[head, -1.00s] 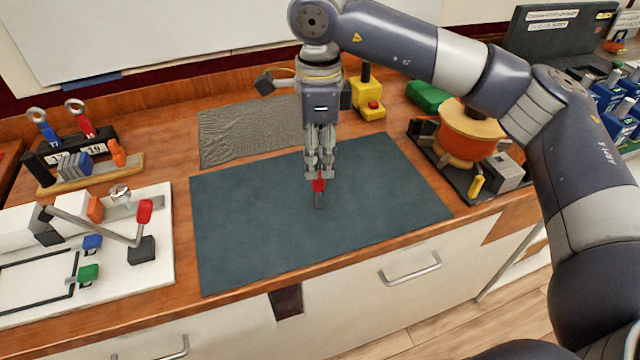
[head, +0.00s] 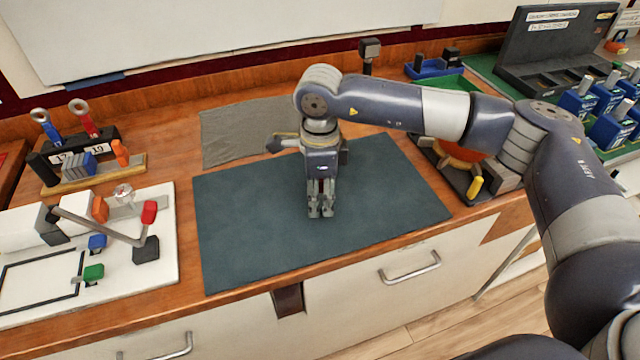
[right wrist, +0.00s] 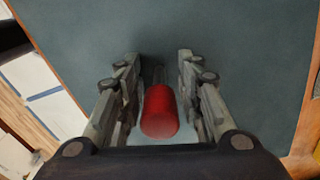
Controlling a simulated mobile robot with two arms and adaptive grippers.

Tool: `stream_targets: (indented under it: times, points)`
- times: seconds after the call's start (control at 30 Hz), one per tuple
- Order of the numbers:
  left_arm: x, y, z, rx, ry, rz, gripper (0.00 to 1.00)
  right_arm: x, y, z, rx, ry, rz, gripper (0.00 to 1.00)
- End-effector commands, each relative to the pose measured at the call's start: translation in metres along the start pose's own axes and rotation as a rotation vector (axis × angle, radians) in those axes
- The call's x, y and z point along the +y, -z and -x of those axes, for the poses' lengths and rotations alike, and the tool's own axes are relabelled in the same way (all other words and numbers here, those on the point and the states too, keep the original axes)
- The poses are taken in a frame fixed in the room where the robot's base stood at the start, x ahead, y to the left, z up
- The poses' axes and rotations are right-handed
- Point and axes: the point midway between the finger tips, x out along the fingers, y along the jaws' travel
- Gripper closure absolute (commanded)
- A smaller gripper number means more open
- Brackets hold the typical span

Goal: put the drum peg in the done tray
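A red-headed peg (right wrist: 160,111), which looks like the drum peg, stands out in the right wrist view over the dark blue-green mat (head: 240,240). My right gripper (head: 320,212) is low over the middle of the mat and hides the peg in the head view. In the right wrist view my right gripper (right wrist: 158,65) has its fingers on either side of the red head, with gaps visible, so it is open around it. Which container is the done tray I cannot tell; a green tray (head: 455,82) shows at the back right. My left gripper is out of view.
A white lever fixture (head: 160,275) and a rack with ring-handled tools (head: 90,145) stand at the left. A grey cloth (head: 235,132) lies behind the mat. At the right are an orange drum unit (head: 455,158) and several blue blocks (head: 610,130). The mat's left half is clear.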

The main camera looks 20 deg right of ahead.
Motion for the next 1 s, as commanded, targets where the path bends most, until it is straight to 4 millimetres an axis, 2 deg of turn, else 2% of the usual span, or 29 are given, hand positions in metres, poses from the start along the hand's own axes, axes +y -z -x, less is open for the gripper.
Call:
stream_targets:
  times: [0.1,0.13,0.27,0.77,1.0]
  points:
    - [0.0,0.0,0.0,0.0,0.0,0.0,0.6,0.0,0.0,0.0,0.0,0.0,0.0,0.66]
    - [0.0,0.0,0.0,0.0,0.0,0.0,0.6,0.0,0.0,0.0,0.0,0.0,0.0,0.71]
    - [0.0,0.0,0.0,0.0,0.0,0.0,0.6,0.0,0.0,0.0,-0.001,0.0,0.0,1.0]
    - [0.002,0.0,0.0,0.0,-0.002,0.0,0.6,0.0,0.0,0.001,-0.001,0.001,0.0,1.0]
    - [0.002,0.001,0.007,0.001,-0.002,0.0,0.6,-0.001,-0.001,0.018,-0.002,0.003,0.0,1.0]
